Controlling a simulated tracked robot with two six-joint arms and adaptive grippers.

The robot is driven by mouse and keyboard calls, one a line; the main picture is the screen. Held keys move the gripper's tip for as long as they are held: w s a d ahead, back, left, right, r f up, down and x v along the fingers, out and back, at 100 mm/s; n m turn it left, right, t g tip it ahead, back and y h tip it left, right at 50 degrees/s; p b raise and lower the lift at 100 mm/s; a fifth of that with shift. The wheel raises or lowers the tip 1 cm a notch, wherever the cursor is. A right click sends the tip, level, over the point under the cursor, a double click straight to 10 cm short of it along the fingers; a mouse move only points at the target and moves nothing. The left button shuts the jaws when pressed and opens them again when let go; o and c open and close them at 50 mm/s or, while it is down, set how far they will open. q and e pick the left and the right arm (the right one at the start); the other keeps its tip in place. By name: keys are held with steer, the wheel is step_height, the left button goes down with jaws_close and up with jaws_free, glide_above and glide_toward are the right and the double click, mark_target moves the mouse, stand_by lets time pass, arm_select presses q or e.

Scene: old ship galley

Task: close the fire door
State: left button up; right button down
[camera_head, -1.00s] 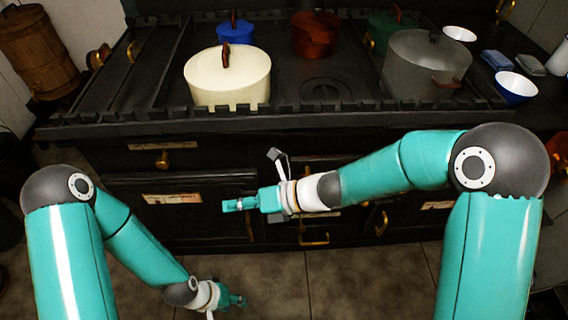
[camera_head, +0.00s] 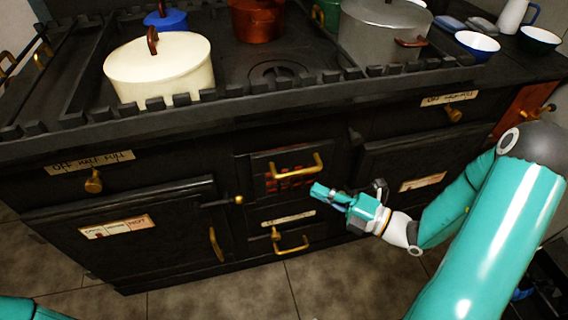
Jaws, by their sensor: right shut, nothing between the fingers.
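The fire door (camera_head: 262,170) is the small black door in the middle of the stove front, with a brass bar handle (camera_head: 297,168) across it. Red glowing slots show below and behind the handle. I cannot tell from this angle how far the door stands from its frame. My right gripper (camera_head: 318,191) is shut and empty. It points left, just right of and below the handle in the picture, with no clear contact. Only a bit of my left arm shows at the bottom left; its gripper is out of view.
A brass-handled drawer or lower door (camera_head: 291,243) sits below the fire door. Oven doors stand at left (camera_head: 130,232) and right (camera_head: 385,160). A cream pot (camera_head: 160,75) and a grey pot (camera_head: 375,35) stand on the stove top. The tiled floor (camera_head: 325,285) in front is clear.

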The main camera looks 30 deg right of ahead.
mark_target(275, 154)
steer(key=b+x, duration=0.1)
steer(key=x, duration=0.8)
steer(key=shift+w+a, duration=0.2)
steer(key=shift+a, duration=0.05)
steer(key=shift+w+d+r, duration=0.1)
steer(key=shift+w+d, duration=0.1)
steer(key=shift+w, duration=0.35)
steer(key=shift+w+d, duration=0.25)
steer(key=shift+w, duration=0.35)
steer(key=shift+w+d, duration=0.15)
steer(key=shift+w, duration=0.5)
steer(key=shift+r, duration=0.1)
steer(key=p, duration=0.1)
steer(key=w+p, duration=0.1)
steer(key=shift+w+d+r+p, duration=0.1)
steer(key=shift+d+r+p, duration=0.1)
steer(key=shift+r+p, duration=0.15)
steer(key=shift+w+d+m+g+p, duration=0.1)
steer(key=shift+w+m+g+p, duration=0.2)
steer(key=shift+p, duration=0.1)
steer(key=shift+f, duration=0.1)
